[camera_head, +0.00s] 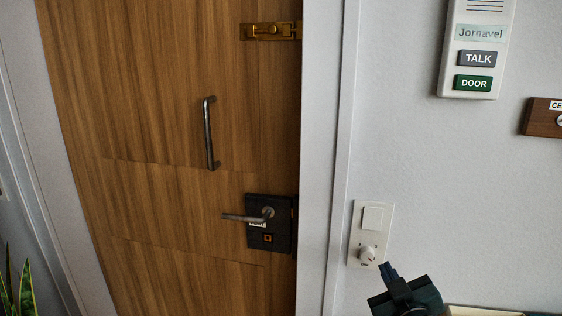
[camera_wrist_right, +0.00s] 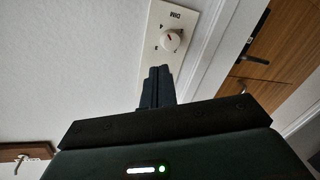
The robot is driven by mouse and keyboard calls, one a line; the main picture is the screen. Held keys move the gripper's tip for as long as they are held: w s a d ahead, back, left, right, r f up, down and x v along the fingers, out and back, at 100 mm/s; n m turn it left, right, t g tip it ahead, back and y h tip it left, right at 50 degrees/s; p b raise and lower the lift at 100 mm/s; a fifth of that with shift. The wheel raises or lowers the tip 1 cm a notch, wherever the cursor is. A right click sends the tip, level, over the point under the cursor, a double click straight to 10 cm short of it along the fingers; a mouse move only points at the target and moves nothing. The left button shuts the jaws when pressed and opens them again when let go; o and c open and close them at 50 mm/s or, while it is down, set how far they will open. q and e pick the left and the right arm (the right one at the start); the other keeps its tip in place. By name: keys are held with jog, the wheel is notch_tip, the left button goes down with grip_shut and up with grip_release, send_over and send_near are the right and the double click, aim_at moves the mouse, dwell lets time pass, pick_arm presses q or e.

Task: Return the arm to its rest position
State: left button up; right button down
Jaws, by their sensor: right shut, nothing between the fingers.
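My right gripper (camera_head: 388,272) is at the bottom right of the head view, with its fingers pointing up and left. Its fingers are shut with nothing between them, as the right wrist view (camera_wrist_right: 158,72) also shows. The fingertips are just below and right of the round dimmer knob (camera_head: 367,254) on the white wall plate. In the right wrist view the knob (camera_wrist_right: 171,40) shows just beyond the fingertips. I cannot tell whether the tips touch it. My left gripper is not in view.
A wooden door (camera_head: 150,150) with a pull bar (camera_head: 208,133), lever handle (camera_head: 250,217) and brass bolt (camera_head: 270,31) fills the left. An intercom (camera_head: 476,50) and a brown wall plate (camera_head: 541,117) hang at the right. A plant (camera_head: 20,290) stands bottom left.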

jog(key=s+a+f+m+g+y, duration=0.1)
jog(key=s+a+f+g, duration=0.2)
jog(key=s+f, duration=0.8)
jog(key=s+a+f+m+g+y, duration=0.1)
jog(key=s+a+f+g+y, duration=0.1)
jog(key=s+f, duration=0.9)
notch_tip(320, 180, down, 2)
jog(key=shift+a+f+g+p, duration=0.1)
jog(key=shift+a+g+p, duration=0.25)
jog(key=shift+a+g, duration=0.45)
